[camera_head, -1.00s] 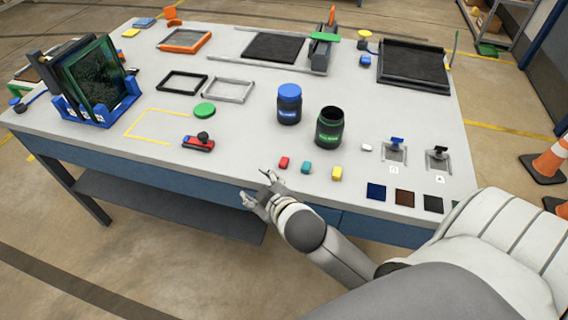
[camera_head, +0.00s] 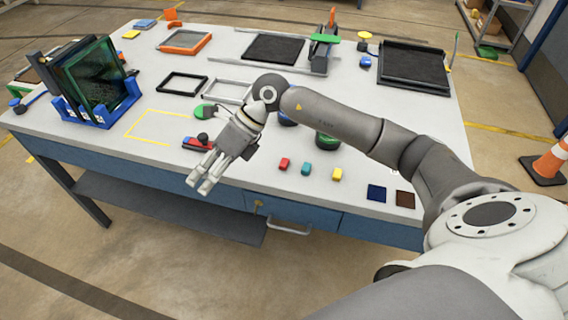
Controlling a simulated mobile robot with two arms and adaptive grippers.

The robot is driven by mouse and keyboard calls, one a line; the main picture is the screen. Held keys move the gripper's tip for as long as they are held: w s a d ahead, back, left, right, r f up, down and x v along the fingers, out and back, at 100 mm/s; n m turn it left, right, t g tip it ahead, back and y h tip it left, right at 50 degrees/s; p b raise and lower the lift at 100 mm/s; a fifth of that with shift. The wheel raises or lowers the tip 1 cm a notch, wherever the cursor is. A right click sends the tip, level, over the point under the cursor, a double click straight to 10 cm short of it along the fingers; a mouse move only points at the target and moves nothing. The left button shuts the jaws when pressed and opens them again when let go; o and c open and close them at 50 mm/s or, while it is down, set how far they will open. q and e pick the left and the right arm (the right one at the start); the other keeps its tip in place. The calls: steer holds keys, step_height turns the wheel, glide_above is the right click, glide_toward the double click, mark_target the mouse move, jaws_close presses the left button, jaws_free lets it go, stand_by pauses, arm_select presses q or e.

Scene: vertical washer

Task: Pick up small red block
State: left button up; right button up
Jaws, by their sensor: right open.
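The small red block (camera_head: 284,163) lies on the grey table top close to its front edge, left of a teal block (camera_head: 306,169) and a yellow block (camera_head: 337,174). My right gripper (camera_head: 202,185) is open and empty. It hangs in the picture to the left of the red block, over the table's front edge, with its fingers pointing down and to the left. It is apart from the block. My right forearm passes behind and above the blocks and leaves the red one in full view. My left gripper is not in view.
A red-and-black tool (camera_head: 193,143) lies partly behind my right gripper. Dark blue (camera_head: 376,193) and brown (camera_head: 405,198) squares lie at the front right. A drawer handle (camera_head: 288,229) sticks out below the table edge.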

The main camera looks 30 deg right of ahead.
steer(key=w+d+f+h, duration=0.1)
steer(key=d+h, duration=0.4)
steer(key=d, duration=0.7)
steer(key=r+g+h, duration=0.1)
steer(key=h, duration=0.3)
glide_above(286, 162)
steer(key=shift+m, duration=0.5)
steer(key=f, duration=0.2)
steer(key=f+p, duration=0.1)
steer(key=f, duration=0.1)
steer(key=shift+s, duration=0.25)
steer(key=shift+w+f+p, duration=0.15)
steer(key=shift+f+p, duration=0.3)
steer(key=shift+f, duration=1.1)
steer(key=shift+w+f+p, duration=0.1)
steer(key=shift+f+p, duration=0.35)
steer(key=shift+f, duration=1.1)
steer(key=c, duration=0.8)
